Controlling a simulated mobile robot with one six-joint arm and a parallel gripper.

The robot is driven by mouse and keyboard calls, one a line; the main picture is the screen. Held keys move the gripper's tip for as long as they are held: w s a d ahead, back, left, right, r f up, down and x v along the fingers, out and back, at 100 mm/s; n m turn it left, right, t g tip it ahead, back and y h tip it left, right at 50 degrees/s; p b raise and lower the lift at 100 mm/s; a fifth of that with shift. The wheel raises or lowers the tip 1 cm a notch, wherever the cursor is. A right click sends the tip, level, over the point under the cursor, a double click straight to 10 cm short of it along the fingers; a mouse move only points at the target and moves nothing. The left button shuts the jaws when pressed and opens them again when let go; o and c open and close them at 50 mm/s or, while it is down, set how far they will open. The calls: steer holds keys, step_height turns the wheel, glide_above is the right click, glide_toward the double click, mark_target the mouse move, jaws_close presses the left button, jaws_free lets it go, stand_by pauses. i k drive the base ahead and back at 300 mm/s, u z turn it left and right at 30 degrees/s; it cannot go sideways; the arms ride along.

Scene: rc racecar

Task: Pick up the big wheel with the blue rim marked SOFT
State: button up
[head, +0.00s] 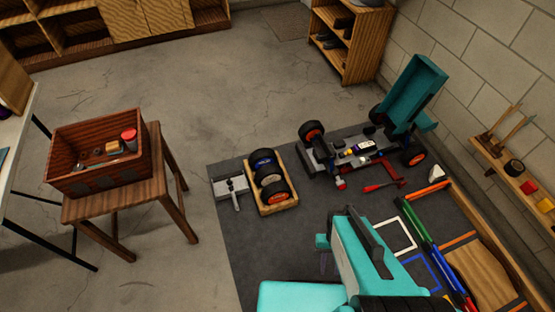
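The wheel with the blue rim (264,160) lies at the far end of a shallow wooden tray (291,207) on the dark floor mat. Its black tyre is visible, but any SOFT lettering is too small to read. A wheel with a pale rim (268,180) and an orange-rimmed wheel (278,197) lie in the same tray, close in front of it. My teal and dark arm end (368,243) is at the lower right, apart from the tray. Its fingers cannot be made out, and nothing held shows.
A partly built car (322,150) with a raised teal part stands behind and right of the tray. A grey tool (234,188) lies left of the tray. A stool with a red-brown box (75,183) stands left. Bare mat lies in front of the tray.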

mark_target(261, 157)
steer(key=z, duration=0.3)
steer(key=i, duration=0.85)
steer(key=u, duration=0.15)
steer(key=k, duration=0.15)
steer(key=u, duration=3.05)
